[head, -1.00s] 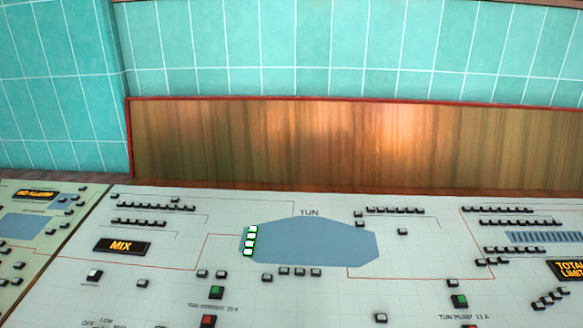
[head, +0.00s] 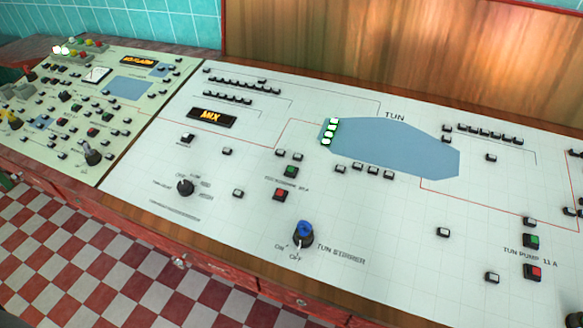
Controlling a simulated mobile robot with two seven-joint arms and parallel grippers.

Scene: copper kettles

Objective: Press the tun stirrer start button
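The white control panel (head: 380,228) fills the middle and right of the head view. The tun stirrer control (head: 303,233) is near its front edge, with the label "TUN STIRRER" to its right. It looks like a rotary switch with a blue top, a dark body and a pale pointer, with small position labels at its lower left. Its exact setting is too small to tell. Above it, a red button (head: 280,194) sits below a green button (head: 291,171). Neither of my grippers is in view.
A blue tun shape (head: 400,147) with lit white-green indicators is on the panel. A lit "MIX" sign (head: 212,118) is to its left. A black knob (head: 185,187) sits below that. A greenish panel (head: 60,120) adjoins at left. Checkered floor (head: 100,265) is clear in front.

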